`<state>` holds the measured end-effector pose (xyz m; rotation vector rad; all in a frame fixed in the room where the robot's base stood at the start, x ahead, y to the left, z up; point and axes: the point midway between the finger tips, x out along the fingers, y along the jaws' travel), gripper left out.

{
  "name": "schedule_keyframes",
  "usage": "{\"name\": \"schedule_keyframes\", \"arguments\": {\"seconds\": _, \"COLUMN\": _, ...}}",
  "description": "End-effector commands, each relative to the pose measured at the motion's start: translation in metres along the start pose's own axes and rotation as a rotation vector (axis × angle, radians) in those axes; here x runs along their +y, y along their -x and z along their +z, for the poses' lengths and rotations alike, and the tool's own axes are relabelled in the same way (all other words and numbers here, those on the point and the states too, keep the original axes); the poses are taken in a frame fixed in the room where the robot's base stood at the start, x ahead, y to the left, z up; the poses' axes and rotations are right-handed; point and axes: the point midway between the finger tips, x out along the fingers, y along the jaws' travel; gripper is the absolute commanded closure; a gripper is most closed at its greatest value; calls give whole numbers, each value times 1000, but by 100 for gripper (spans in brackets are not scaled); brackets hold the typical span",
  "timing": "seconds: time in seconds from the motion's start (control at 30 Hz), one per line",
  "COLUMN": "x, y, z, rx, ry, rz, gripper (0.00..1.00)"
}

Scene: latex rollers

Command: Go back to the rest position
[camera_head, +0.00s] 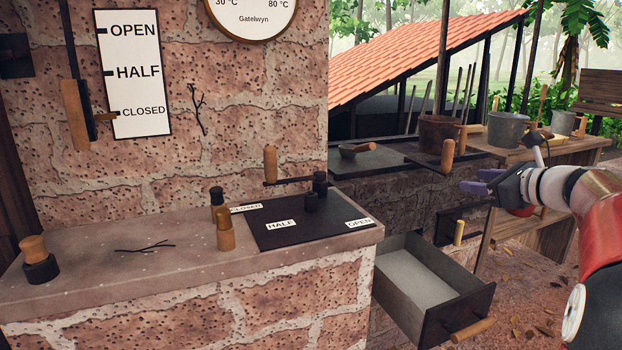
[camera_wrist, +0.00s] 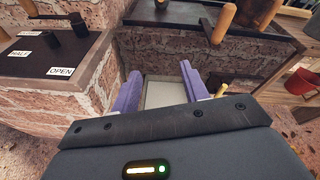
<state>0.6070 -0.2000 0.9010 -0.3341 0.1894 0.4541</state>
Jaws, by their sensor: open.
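My gripper (camera_head: 481,181) is at the right in the head view, raised above and beyond the open drawer, and touches nothing that I can see. Its two purple fingers (camera_wrist: 158,92) stand apart with nothing between them in the wrist view. My arm reaches in from the right edge of the head view. The metal drawer (camera_head: 471,305) is pulled out from the brick base, with a pale, flat inside and a wooden handle (camera_head: 472,330). In the wrist view part of the drawer shows behind and between the fingers.
A brick counter (camera_head: 160,222) carries a black plate with a crank lever (camera_head: 290,182) and wooden-topped knobs. A slider lever (camera_head: 76,114) hangs beside the OPEN/HALF/CLOSED sign (camera_head: 134,75). Buckets (camera_head: 507,129) stand on a wooden table at the right. Leaves lie on the ground.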

Motion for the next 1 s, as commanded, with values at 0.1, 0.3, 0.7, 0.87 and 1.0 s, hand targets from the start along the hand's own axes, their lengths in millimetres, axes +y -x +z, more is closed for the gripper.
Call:
{"name": "schedule_keyframes", "arguments": {"seconds": 0.1, "x": 17, "y": -2, "z": 2, "rx": 25, "ry": 56, "rz": 26, "gripper": 55}}
{"name": "schedule_keyframes", "arguments": {"seconds": 0.3, "x": 53, "y": -3, "z": 3, "rx": 83, "ry": 192, "rz": 83, "gripper": 55}}
{"name": "schedule_keyframes", "arguments": {"seconds": 0.7, "x": 187, "y": 19, "z": -11, "rx": 249, "ry": 759, "rz": 338, "gripper": 55}}
{"name": "schedule_keyframes", "arguments": {"seconds": 0.87, "x": 274, "y": 58, "z": -41, "rx": 315, "ry": 1232, "rz": 562, "gripper": 55}}
{"name": "schedule_keyframes", "arguments": {"seconds": 1.0, "x": 334, "y": 105, "z": -84, "rx": 331, "ry": 1720, "rz": 795, "gripper": 55}}
